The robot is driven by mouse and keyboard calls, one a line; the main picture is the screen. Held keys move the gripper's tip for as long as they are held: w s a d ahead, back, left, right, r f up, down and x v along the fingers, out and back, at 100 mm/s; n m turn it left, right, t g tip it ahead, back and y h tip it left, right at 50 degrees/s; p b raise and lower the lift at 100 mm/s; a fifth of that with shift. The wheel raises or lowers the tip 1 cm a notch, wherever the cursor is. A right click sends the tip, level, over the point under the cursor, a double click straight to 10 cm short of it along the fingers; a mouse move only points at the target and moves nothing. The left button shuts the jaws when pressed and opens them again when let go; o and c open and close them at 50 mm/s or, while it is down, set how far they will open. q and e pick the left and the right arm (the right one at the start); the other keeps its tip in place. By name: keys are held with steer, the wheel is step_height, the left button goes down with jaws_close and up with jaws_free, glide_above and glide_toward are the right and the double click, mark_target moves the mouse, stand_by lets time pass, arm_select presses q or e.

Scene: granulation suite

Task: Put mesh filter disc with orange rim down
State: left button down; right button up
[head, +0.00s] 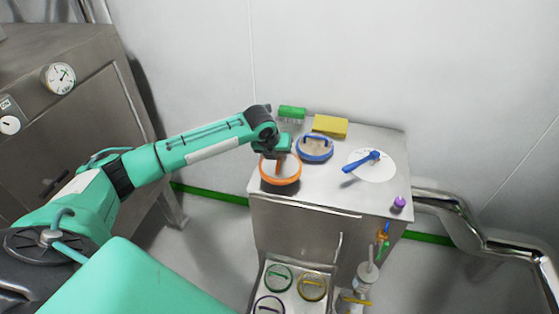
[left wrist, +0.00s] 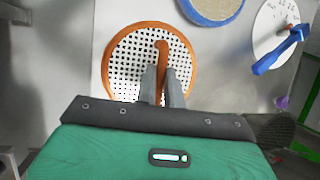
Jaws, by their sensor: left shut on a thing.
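The mesh filter disc with orange rim (head: 281,180) is at the front left corner of the steel cabinet top in the head view. In the left wrist view, the disc (left wrist: 118,62) shows its perforated face and an orange bar handle across it. My left gripper (left wrist: 163,88) is shut on that handle; in the head view the gripper (head: 280,154) reaches the disc from behind. A dark shadow shows below the disc's front edge; I cannot tell for sure whether it touches the top. My right gripper is not in view.
A blue-rimmed disc (head: 314,149) lies just right of the orange one. Behind are a green brush (head: 291,112) and a yellow block (head: 330,125). A white dial plate with a blue handle (head: 363,160) and a purple knob (head: 399,203) are to the right. The cabinet top (head: 335,192) is bare at front centre.

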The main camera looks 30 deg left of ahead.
mark_target(279, 162)
arm_select(q)
steer(key=shift+f, duration=1.4)
steer(key=shift+f, duration=0.1)
steer(key=c, duration=1.5)
jaws_free()
steer(key=d+v, duration=0.1)
steer(key=v, duration=1.1)
steer(key=shift+a+b, duration=0.45)
